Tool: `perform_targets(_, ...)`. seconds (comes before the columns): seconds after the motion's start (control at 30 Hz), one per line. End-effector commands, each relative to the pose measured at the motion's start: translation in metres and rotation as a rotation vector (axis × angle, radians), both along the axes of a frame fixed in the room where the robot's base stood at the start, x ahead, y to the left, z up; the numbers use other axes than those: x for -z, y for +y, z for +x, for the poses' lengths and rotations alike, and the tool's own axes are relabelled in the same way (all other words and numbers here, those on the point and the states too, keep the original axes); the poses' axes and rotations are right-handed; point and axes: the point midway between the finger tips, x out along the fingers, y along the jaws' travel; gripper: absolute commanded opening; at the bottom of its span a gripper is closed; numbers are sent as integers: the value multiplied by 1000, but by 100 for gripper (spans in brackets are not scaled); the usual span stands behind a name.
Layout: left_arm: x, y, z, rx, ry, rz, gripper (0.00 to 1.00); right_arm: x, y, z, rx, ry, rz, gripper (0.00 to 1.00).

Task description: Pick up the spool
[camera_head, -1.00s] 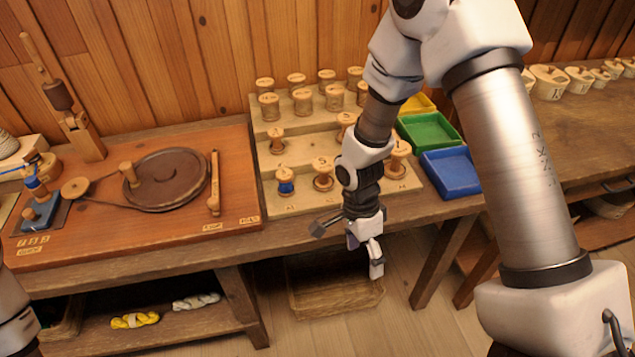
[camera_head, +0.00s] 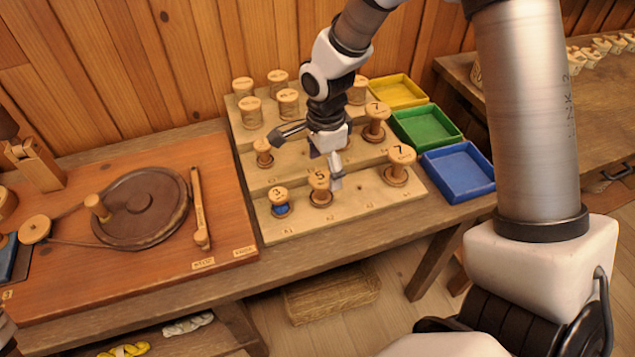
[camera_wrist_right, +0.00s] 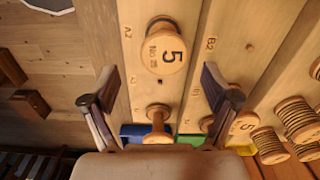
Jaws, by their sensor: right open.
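Several wooden spools stand upright on a stepped rack (camera_head: 350,215). The spool marked 5 (camera_head: 319,180) stands in the middle of the front step; in the right wrist view the spool marked 5 (camera_wrist_right: 165,48) lies ahead, its top facing the camera. My right gripper (camera_head: 308,160) is open and empty above the rack, just behind and above this spool in the picture. In the right wrist view its fingers (camera_wrist_right: 148,86) are spread wide, with nothing held between them. A spool marked 3 (camera_head: 278,195) with blue thread stands to the left, and one marked 7 (camera_head: 401,157) to the right.
Blue (camera_head: 460,170), green (camera_head: 426,126) and yellow (camera_head: 398,90) trays stand right of the rack. A board with a dark round wheel (camera_head: 142,207) lies to the left. My right arm hides part of the rear rows.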

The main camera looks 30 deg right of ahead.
Motion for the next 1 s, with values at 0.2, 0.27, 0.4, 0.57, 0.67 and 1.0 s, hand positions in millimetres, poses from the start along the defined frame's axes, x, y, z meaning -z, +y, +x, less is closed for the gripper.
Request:
perform_targets(0.2, -6, 0, 0, 0, -1, 0, 54, 38, 4, 2, -1, 5, 0, 87)
perform_targets(0.27, -6, 0, 0, 0, -1, 0, 54, 45, 4, 2, 0, 3, 0, 87)
perform_targets(0.4, -6, 0, 0, 0, -1, 0, 54, 48, 4, 3, 0, 1, 0, 87)
perform_targets(0.57, -6, 0, 0, 0, -1, 0, 54, 48, 4, 3, 0, 1, 0, 65)
perform_targets(0.67, -6, 0, 0, 0, -1, 0, 54, 48, 4, 3, 0, 1, 0, 30)
perform_targets(1.0, -6, 0, 0, 0, -1, 0, 54, 48, 4, 2, 0, 2, 0, 21)
